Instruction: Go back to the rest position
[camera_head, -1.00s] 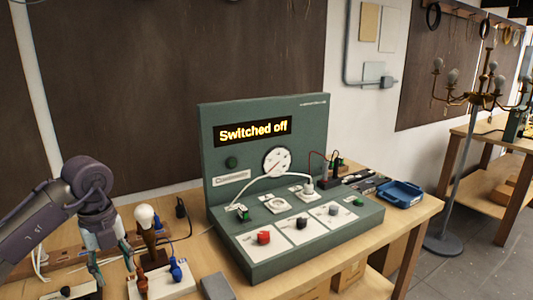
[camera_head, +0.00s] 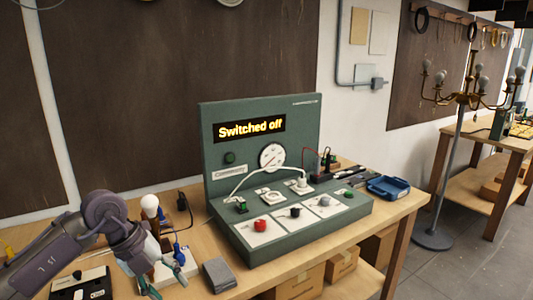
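My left arm comes in from the lower left, and my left gripper (camera_head: 168,283) points down over the white board at the table's front left. Its fingers are spread apart, with no object seen between them. The arm partly hides the white board and the small parts on it. A lamp with a white bulb (camera_head: 150,205) stands upright just behind the gripper. My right gripper is not in view.
The green test panel (camera_head: 262,135) reads "Switched off" and stands on the wooden table. A grey block (camera_head: 219,274) lies right of the gripper. A black box (camera_head: 80,285) lies at the front left. A blue tray (camera_head: 388,187) sits at the right end.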

